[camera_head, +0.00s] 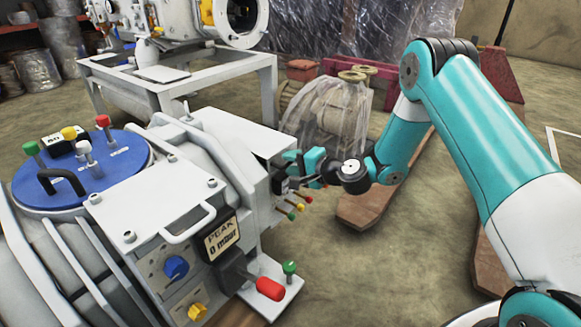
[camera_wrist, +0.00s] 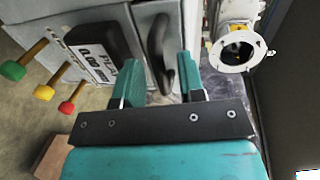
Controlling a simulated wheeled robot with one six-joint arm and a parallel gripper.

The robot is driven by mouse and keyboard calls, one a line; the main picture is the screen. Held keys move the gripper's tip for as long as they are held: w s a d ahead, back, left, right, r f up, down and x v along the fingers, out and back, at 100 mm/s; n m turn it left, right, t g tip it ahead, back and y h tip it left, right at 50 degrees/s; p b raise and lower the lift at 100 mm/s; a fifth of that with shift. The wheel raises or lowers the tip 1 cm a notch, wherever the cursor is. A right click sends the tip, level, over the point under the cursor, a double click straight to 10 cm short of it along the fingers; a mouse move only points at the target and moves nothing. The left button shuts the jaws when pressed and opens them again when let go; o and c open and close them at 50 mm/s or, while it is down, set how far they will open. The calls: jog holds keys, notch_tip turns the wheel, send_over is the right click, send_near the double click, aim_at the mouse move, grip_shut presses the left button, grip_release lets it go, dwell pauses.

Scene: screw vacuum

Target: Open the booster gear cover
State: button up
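The white vacuum machine (camera_head: 215,150) fills the left and middle of the head view. My gripper (camera_head: 300,165) is at its right end, partly hiding that side. In the wrist view, my gripper (camera_wrist: 160,75) is open, with its two teal fingers apart. A dark curved handle (camera_wrist: 159,45) on a grey panel (camera_wrist: 143,20) shows beyond and between the fingers. I cannot tell whether the fingers touch it. The panel looks closed and may be the booster gear cover; no label confirms this.
A black display (camera_wrist: 93,52) and red, yellow and green-tipped pins (camera_wrist: 66,107) are left of the handle in the wrist view. A wrapped spool (camera_head: 325,115) stands behind my gripper. A white frame (camera_head: 265,95) is at the back. Bare floor (camera_head: 350,265) lies right of the machine.

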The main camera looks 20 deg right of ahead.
jog(key=shift+w+a+f, duration=0.1)
jog(key=shift+w+a, duration=0.25)
jog(key=shift+w, duration=0.1)
grip_shut()
